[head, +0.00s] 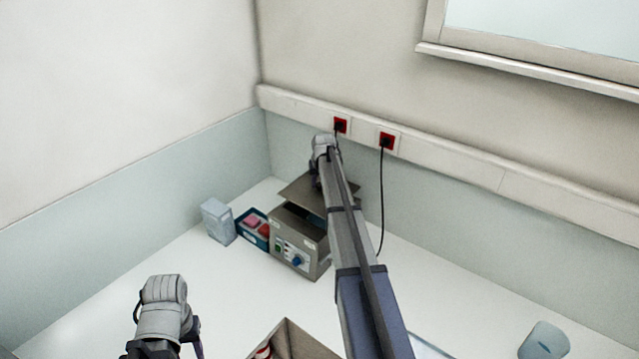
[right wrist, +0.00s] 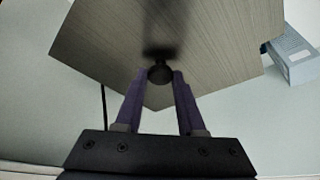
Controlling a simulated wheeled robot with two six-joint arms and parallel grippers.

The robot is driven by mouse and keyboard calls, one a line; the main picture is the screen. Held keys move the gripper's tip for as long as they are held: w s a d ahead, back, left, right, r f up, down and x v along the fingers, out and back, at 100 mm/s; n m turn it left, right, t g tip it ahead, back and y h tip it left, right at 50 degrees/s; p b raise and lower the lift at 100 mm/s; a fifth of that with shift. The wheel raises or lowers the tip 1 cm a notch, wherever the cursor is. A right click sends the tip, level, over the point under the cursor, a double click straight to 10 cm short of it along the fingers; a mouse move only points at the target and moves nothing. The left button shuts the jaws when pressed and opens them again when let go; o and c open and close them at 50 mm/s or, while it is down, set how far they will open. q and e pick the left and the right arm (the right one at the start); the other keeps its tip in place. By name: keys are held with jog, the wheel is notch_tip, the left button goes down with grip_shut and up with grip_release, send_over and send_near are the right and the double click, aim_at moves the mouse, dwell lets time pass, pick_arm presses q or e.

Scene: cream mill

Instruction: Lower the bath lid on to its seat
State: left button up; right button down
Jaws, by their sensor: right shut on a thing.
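The bath (head: 300,247) is a grey metal box with a blue dial on its front, on the white bench near the corner. Its dark opening shows at the front of its top. The flat grey lid (head: 300,190) is over the rear of the bath, partly hidden by my right arm; a gap shows between them. My right gripper (right wrist: 160,75) is shut on the lid's dark round knob, with the lid (right wrist: 210,45) spread beyond the fingers. My left gripper (head: 195,338) is low at the left, apart from the bath; its jaws are not clear.
A blue tray (head: 243,231) with red things and a pale blue box (head: 217,222) stand left of the bath. Two red sockets (head: 387,141) with black cables are on the wall behind. An open box (head: 310,343) and a blue cup (head: 545,341) are nearer the front.

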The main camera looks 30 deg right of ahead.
aim_at(320, 192)
jog(key=shift+s+f, duration=0.1)
jog(key=shift+f+b, duration=2.3)
jog(key=shift+b, duration=0.1)
jog(key=shift+f+b, duration=0.45)
jog(key=shift+f, duration=0.05)
grip_release()
dwell(0.6)
jog(key=shift+r, duration=0.15)
jog(key=shift+r+p, duration=1.45)
jog(key=shift+p, duration=0.1)
